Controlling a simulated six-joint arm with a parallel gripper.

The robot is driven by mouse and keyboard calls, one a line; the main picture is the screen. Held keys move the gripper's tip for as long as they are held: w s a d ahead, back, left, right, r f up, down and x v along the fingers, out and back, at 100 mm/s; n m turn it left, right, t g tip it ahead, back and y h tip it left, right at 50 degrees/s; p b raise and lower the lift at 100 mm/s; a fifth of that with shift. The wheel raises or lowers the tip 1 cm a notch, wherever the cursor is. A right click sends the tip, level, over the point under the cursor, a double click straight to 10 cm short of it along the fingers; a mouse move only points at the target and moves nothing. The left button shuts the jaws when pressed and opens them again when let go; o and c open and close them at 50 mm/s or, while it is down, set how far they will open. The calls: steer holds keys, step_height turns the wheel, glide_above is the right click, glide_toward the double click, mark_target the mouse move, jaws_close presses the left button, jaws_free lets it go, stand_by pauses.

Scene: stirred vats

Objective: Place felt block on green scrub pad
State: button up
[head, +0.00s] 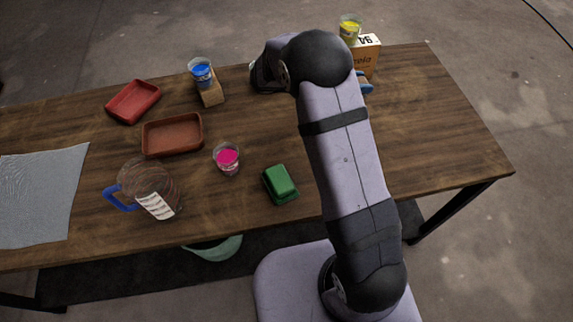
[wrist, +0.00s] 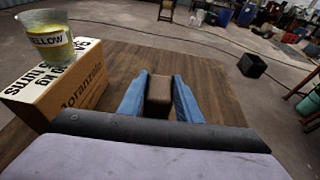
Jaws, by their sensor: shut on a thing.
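A brown block (wrist: 158,88), which I take to be the felt block, is held between the two blue fingers of my gripper (wrist: 159,82) in the wrist view. My gripper is at the far right part of the table. In the head view only a bit of a blue finger (head: 367,88) shows beside my arm; the block is hidden there. I cannot tell whether the block touches the table. The green scrub pad (head: 281,181) lies near the table's front edge, left of my arm, with a brighter green top over a darker green base. Nothing else lies on it.
A printed carton (head: 367,58) with a yellow cup (head: 349,29) on it stands close to my gripper. A pink cup (head: 227,158), a jug (head: 158,190), two red trays (head: 173,134) (head: 132,101) and a blue cup (head: 201,74) on a wooden block stand further left.

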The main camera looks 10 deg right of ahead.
steer(key=w+a+r+n+t+y+p, duration=0.1)
steer(key=a+r+n+t+p, duration=0.15)
steer(key=a, duration=0.85)
steer(key=a+r+n+t+y+p, duration=0.1)
steer(key=a+r+n+t, duration=0.25)
steer(key=a, duration=0.85)
steer(key=s+a+r+n+t+y+p, duration=0.2)
steer(key=s+a+n+t+y+p, duration=0.15)
steer(key=s+a, duration=0.55)
steer(key=s+d+f, duration=0.2)
steer(key=s+d, duration=0.2)
steer(key=s+d+f+m+h, duration=0.1)
steer(key=s+d+f, duration=0.1)
steer(key=s+d, duration=0.2)
steer(key=shift+s+f, duration=0.25)
steer(key=shift+s, duration=0.55)
steer(key=shift+f+m, duration=0.1)
steer(key=shift+m, duration=0.15)
steer(key=shift+f, duration=2.8)
steer(key=shift+f, duration=0.1)
